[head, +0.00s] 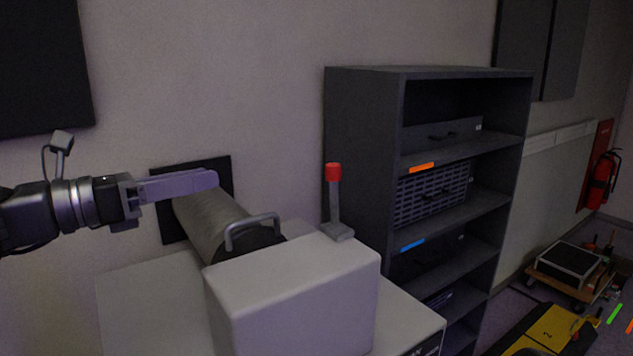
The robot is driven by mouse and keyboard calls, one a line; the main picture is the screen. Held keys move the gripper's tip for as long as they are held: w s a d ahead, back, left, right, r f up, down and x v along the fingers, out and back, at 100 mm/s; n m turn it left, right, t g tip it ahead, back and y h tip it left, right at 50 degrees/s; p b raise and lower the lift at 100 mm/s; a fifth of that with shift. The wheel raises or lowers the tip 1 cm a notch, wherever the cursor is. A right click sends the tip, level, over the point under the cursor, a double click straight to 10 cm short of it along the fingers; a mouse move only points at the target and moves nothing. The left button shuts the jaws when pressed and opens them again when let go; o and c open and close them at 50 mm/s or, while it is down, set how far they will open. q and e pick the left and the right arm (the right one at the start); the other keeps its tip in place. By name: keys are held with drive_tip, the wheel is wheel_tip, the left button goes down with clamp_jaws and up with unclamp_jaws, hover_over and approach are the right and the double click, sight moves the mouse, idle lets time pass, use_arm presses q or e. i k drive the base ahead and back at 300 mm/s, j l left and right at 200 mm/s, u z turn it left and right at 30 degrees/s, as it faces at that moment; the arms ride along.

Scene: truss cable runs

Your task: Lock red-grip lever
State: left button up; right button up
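The lever has a red grip (333,172) on a grey shaft (334,205). It stands about upright from a small grey base at the back right of the top of a white box (290,300). My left gripper (212,180) comes in from the left, level with the red grip and well to its left in the picture, apart from it. Its fingers point right and overlap from this side, so their opening is hidden. I see nothing held in them. My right gripper is not in view.
A grey cylinder (205,215) runs from a dark wall plate (165,220) to behind the box, with a metal handle (252,228) near its end. A dark shelf unit (360,150) stands right of the lever. A cart (570,285) and a fire extinguisher (601,180) are far right.

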sight(334, 172)
drive_tip(key=k, duration=1.45)
